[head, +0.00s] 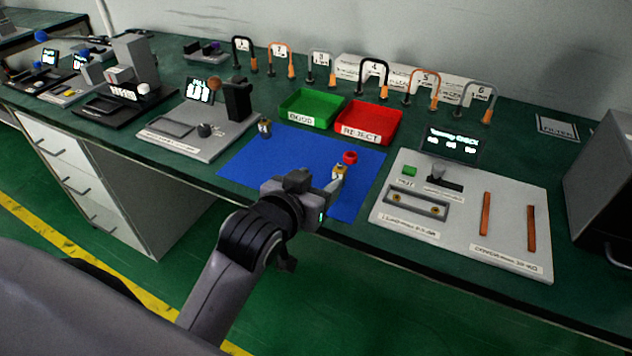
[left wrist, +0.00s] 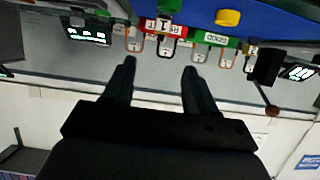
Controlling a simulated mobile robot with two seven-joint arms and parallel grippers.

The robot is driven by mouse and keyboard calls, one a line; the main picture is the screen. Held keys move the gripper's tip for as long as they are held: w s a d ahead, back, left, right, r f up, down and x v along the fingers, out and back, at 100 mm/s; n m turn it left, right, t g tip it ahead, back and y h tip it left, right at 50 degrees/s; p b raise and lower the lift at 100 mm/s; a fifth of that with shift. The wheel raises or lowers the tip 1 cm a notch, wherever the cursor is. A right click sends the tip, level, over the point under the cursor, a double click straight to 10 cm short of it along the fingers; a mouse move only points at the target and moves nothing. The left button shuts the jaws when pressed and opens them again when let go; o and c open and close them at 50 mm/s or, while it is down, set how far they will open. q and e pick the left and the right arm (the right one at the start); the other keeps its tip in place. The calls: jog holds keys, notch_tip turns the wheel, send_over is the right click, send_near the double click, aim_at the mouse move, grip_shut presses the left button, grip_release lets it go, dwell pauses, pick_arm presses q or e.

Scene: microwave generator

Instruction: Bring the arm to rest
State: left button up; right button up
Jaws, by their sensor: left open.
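My left arm reaches in from the bottom left of the head view, and its left gripper (head: 332,190) is over the front part of the blue mat (head: 240,165). In the left wrist view the left gripper (left wrist: 158,72) has its two dark fingers apart, with nothing held between them. A small part with a red top (head: 350,158) and brass-coloured lower end is on the mat just beyond the fingers; its base is partly hidden. A yellow round piece (left wrist: 228,17) shows on the mat in the left wrist view. My right gripper is not in view.
Behind the mat are a green tray (head: 311,110) and a red tray (head: 368,122). A grey test panel (head: 460,215) is right, another station (head: 198,130) left. Numbered hooped stands line the back.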

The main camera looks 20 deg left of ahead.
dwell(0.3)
pick_arm(q)
jog(key=s+a+f+m+g, duration=0.1)
jog(key=s+f+g, duration=0.2)
jog(key=s+f, duration=0.35)
jog(key=s+a+f+g, duration=0.2)
jog(key=s+f+g, duration=0.2)
jog(key=s, duration=0.6)
jog(key=s+a+f+m+g, duration=0.1)
jog(key=s+f+g, duration=0.2)
jog(key=s+f, duration=0.35)
jog(key=w+d+f+t+h, duration=0.1)
jog(key=w+d+f+t, duration=0.1)
jog(key=w+f+t, duration=0.3)
jog(key=shift+d+f+t+h, duration=0.25)
jog(key=shift+f+t+h, duration=0.15)
jog(key=shift+f+t, duration=0.4)
jog(key=shift+f, duration=0.1)
